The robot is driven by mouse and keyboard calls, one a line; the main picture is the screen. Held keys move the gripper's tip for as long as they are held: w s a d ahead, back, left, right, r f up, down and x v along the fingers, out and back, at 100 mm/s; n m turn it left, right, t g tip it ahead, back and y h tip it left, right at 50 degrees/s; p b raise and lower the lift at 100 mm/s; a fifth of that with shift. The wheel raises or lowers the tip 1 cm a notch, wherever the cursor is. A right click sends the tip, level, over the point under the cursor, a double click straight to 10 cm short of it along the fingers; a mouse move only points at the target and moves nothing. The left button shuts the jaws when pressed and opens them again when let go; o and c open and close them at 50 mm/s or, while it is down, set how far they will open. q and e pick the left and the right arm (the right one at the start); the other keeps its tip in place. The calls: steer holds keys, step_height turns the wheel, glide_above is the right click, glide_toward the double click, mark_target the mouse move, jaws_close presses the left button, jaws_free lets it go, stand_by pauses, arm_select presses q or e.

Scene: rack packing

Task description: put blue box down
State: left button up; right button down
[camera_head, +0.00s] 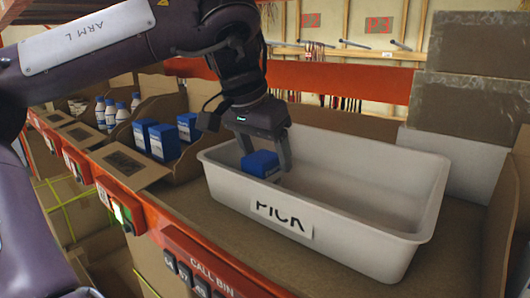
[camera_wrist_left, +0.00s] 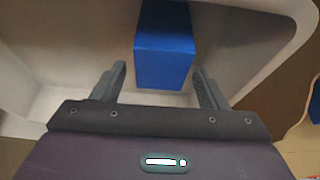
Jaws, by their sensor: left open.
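A blue box (camera_head: 261,164) is inside the white bin labelled PICK (camera_head: 340,229), near its left end. My left gripper (camera_head: 265,160) reaches down into the bin over the box. In the left wrist view the blue box (camera_wrist_left: 165,48) lies between the two open fingers of my left gripper (camera_wrist_left: 160,88), with a gap visible on each side. The box's underside is hidden, so I cannot tell exactly how it rests on the bin floor. My right gripper is not in view.
More blue-and-white boxes (camera_head: 164,142) stand in a cardboard bin left of the white one. White bottles with blue caps (camera_head: 110,112) stand farther left. An orange shelf rail (camera_head: 210,258) runs along the front. The right part of the white bin is empty.

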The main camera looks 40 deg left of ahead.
arm_select(q)
steer(key=v, duration=0.6)
steer(key=shift+s+r, duration=0.1)
steer(key=shift+r, duration=0.1)
steer(key=p+v, duration=0.4)
steer(key=v, duration=0.1)
steer(key=shift+s+r, duration=0.15)
steer(key=shift+r, duration=0.05)
steer(key=shift+d, duration=0.1)
